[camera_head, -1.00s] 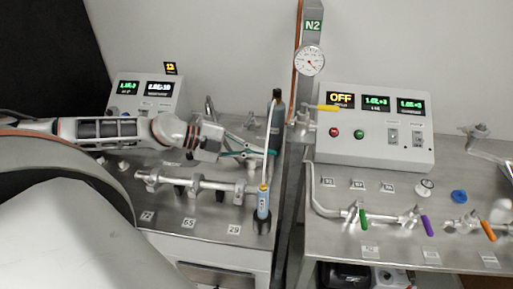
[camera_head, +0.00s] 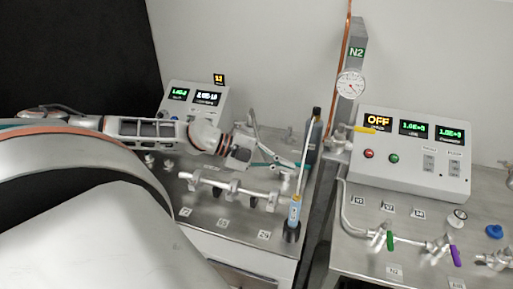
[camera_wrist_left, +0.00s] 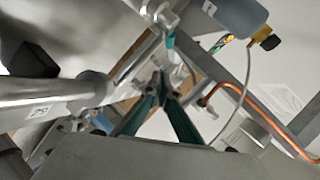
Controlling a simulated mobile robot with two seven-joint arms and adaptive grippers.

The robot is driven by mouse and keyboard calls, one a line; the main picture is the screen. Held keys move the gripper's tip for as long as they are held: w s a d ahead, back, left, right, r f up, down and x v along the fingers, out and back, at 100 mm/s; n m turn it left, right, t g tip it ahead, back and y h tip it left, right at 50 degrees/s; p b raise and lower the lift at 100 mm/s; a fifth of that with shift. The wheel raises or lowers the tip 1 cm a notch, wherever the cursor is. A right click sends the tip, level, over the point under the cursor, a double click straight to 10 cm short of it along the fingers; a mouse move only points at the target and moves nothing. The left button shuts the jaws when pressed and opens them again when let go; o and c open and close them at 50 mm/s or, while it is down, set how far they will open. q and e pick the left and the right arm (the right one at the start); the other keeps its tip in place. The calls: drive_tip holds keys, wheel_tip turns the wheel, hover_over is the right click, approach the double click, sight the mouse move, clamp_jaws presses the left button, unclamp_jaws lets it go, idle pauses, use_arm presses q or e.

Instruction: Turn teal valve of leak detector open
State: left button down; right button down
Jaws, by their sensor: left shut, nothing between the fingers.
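The leak detector (camera_head: 196,98), a pale box with two lit displays, stands at the back left of the left table. My left gripper (camera_head: 264,160) reaches in from the left, above the metal pipe manifold (camera_head: 230,187) and in front of the detector. In the left wrist view its two teal-edged fingers (camera_wrist_left: 163,92) meet at the tips, shut and empty. A small teal part (camera_wrist_left: 170,40) shows beyond the fingertips, apart from them in the picture; it may be the teal valve handle. In the head view I cannot clearly separate teal handle from teal finger. My right gripper is not in view.
A blue-labelled tool (camera_head: 294,212) stands upright at the left table's right edge. A post with an N2 gauge (camera_head: 351,84) stands between the tables. The right table carries a control box (camera_head: 410,155) and valves with green (camera_head: 390,240) and purple handles. A copper pipe (camera_wrist_left: 240,97) shows in the wrist view.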

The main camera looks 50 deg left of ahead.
use_arm(q)
drive_tip(key=shift+s+a+r, duration=0.25)
drive_tip(key=shift+s, duration=0.35)
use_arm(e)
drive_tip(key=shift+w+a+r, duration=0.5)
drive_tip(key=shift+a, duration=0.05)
use_arm(q)
drive_tip(key=shift+s, duration=0.1)
